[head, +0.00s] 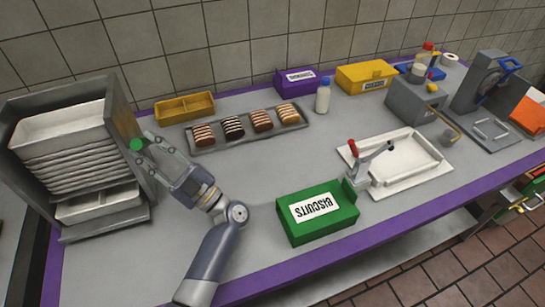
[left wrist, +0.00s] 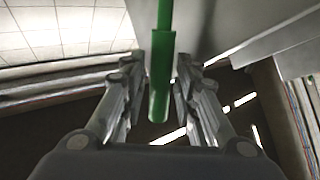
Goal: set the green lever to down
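The green lever (head: 136,144) is on the right side of the grey tray rack at the far left, with its round green end showing. In the left wrist view the lever (left wrist: 160,85) is a green rod with a thicker grip, running from the top edge down between my fingers. My left gripper (head: 150,147) is at the lever. Its fingers (left wrist: 162,75) are open, one on each side of the grip, with narrow gaps visible. The lever's mount is mostly hidden in the head view. My right gripper is not in view.
The grey rack (head: 128,125) holds several stacked white trays (head: 62,135). A yellow divided box (head: 185,107), a tray of biscuits (head: 290,127) and a green biscuit box (head: 340,225) stand on the counter. A white tray (head: 440,158) lies right, beside a red-handled device (head: 380,155).

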